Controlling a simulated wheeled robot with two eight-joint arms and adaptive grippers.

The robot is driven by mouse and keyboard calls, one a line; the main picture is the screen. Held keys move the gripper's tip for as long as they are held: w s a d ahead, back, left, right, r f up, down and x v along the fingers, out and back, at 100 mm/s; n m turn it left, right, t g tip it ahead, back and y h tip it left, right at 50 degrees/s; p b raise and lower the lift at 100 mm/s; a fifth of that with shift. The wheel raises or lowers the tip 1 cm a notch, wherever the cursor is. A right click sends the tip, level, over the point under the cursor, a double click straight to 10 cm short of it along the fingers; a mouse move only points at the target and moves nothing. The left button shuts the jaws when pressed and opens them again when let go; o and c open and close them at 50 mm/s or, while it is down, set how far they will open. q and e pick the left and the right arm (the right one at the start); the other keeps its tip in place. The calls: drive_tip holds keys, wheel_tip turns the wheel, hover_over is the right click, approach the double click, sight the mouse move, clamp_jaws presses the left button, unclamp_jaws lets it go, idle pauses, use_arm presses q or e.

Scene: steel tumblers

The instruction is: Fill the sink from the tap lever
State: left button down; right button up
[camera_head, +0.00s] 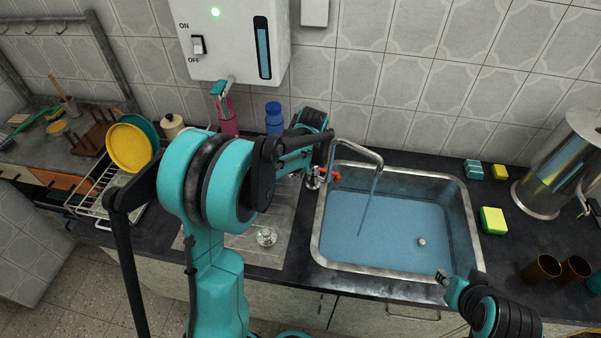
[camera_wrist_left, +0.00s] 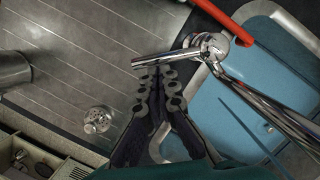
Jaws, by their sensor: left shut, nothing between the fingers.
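The steel sink (camera_head: 474,222) holds blue water, and a thin stream (camera_head: 369,205) falls into it from the chrome tap spout (camera_head: 358,148). A red lever (camera_head: 332,175) shows at the tap base. In the left wrist view the red lever (camera_wrist_left: 225,20) lies beyond the chrome tap body (camera_wrist_left: 212,46). My left gripper (camera_wrist_left: 157,76) is shut and empty, its tips close to a chrome tube of the tap; I cannot tell whether they touch. In the head view my left arm partly hides this area. My right gripper (camera_head: 442,277) is by the sink's front edge; its jaws are unclear.
A yellow-green sponge (camera_head: 493,220), brown cups (camera_head: 541,268) and a steel urn (camera_head: 553,178) stand right of the sink. A dish rack (camera_head: 92,195) with a yellow plate (camera_head: 128,148) is at left.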

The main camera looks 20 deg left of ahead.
use_arm(q)
drive_tip(key=shift+w+a, duration=0.15)
drive_tip(key=shift+a, duration=0.2)
idle(0.3)
drive_tip(key=shift+w+a, duration=0.2)
drive_tip(key=shift+a, duration=0.3)
drive_tip(key=shift+w+a+p, duration=0.35)
drive_tip(key=shift+w+a, duration=0.3)
drive_tip(key=shift+a, duration=0.1)
